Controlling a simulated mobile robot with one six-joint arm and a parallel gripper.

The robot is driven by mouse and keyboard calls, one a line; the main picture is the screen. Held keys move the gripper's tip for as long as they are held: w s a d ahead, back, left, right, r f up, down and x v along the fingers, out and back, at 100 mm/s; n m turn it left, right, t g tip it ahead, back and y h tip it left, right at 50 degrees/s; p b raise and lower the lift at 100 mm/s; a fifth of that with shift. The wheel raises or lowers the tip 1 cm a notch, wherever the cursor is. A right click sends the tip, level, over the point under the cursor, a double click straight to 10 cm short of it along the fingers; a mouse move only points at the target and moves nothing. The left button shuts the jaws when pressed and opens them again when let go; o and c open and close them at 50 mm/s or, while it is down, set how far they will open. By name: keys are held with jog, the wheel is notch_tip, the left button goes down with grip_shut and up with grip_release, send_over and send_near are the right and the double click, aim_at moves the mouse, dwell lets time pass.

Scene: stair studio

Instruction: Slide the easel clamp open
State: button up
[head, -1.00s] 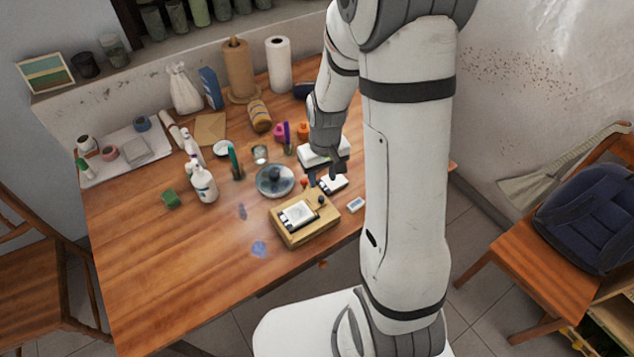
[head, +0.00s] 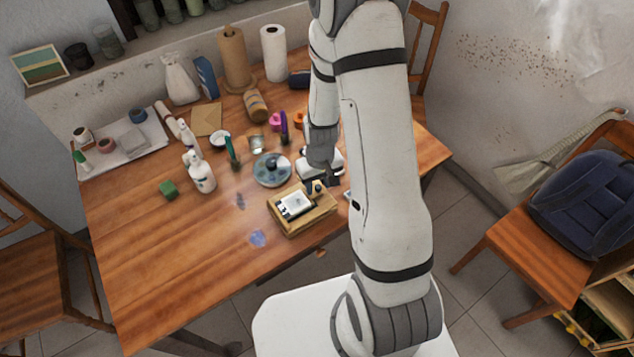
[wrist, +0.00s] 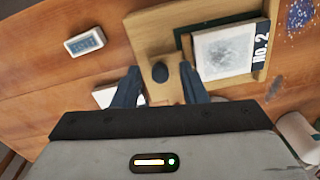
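The easel is a low wooden stand (head: 302,228) near the front right edge of the table, also in the wrist view (wrist: 150,35). A pale printed card (head: 294,205) marked "No. 2" lies on it; the card also shows in the wrist view (wrist: 225,50). A round black knob (wrist: 160,72) stands on the wood beside the card, apparently the clamp's handle. My gripper (wrist: 160,84) is open, with one finger on each side of the knob and gaps between. Whether a finger touches the knob's base is unclear. The head view shows my gripper (head: 318,184) low over the easel's right end.
A small white box with a blue label (wrist: 85,42) lies on the table beside the easel. A round grey-blue dish (head: 271,170) stands just behind it. The table's front left is mostly clear.

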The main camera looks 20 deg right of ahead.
grip_shut()
dwell(0.4)
jog(key=shift+w+d+f+b, duration=0.15)
jog(key=shift+w+d+b, duration=0.1)
jog(key=shift+d+b, duration=0.35)
jog(key=shift+w+d, duration=0.1)
jog(key=shift+d, duration=0.15)
jog(key=shift+a+r, duration=0.1)
jog(key=shift+r, duration=0.1)
jog(key=shift+c, duration=0.8)
grip_release()
jog(key=shift+d, duration=0.2)
jog(key=shift+o, duration=0.8)
jog(key=shift+a, duration=0.1)
